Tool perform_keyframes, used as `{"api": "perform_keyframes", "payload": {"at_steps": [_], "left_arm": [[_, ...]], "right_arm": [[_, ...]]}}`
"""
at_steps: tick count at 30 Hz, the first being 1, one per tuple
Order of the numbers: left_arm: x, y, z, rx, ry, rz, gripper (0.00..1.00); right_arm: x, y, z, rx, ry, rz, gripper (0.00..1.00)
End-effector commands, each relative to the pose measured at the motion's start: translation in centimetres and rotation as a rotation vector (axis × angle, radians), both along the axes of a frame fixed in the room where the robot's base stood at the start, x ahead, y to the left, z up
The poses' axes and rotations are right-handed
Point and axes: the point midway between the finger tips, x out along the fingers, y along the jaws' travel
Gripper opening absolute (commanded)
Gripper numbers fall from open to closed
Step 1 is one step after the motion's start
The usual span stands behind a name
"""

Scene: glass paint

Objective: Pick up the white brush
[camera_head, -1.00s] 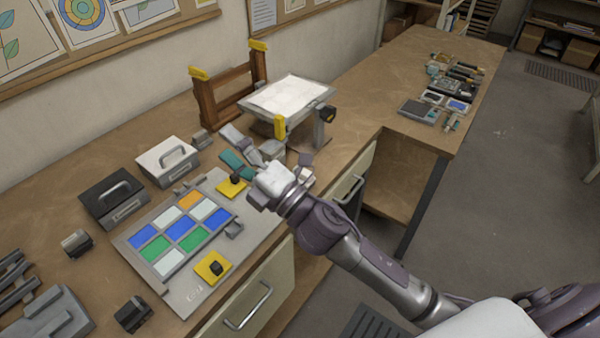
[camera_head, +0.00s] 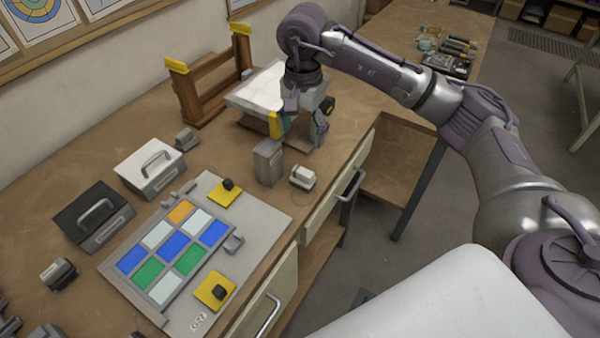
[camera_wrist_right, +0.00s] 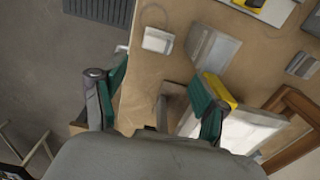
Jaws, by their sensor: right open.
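My right gripper (camera_head: 304,122) is open and points down beside the near right edge of the tilted white-topped stand. In the right wrist view its green-padded fingers (camera_wrist_right: 160,80) are spread wide with nothing held between them. A small white-topped block (camera_head: 303,176) stands near the table's front edge, in front of the gripper and apart from it. It also shows in the right wrist view (camera_wrist_right: 157,40), beyond the fingertips. I cannot tell whether this block is the white brush; no other clear brush shows. My left gripper is not in view.
A grey upright box (camera_head: 267,162) stands left of the white-topped block. The tilted stand (camera_head: 258,88) and a wooden rack (camera_head: 210,84) are behind. A board of coloured panes (camera_head: 255,230) and white (camera_head: 150,167) and black (camera_head: 94,214) cases lie left.

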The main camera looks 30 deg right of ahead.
Motion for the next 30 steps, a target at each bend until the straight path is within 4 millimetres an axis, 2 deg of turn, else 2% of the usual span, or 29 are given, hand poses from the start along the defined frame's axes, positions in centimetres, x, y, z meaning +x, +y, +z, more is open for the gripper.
{"api": "perform_keyframes", "payload": {"at_steps": [12,19,24,30], "left_arm": [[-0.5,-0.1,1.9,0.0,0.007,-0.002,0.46],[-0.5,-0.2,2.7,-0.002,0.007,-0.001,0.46],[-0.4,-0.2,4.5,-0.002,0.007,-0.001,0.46],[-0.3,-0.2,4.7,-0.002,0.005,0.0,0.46]], "right_arm": [[-0.1,-0.1,-7.1,-0.004,0.006,0.001,0.73],[-0.2,-0.1,-8.7,-0.004,0.006,0.001,0.73],[-0.3,-0.2,-11.2,-0.003,0.009,0.0,0.73],[-0.2,-0.2,-13.2,-0.002,0.003,0.002,0.73]]}}
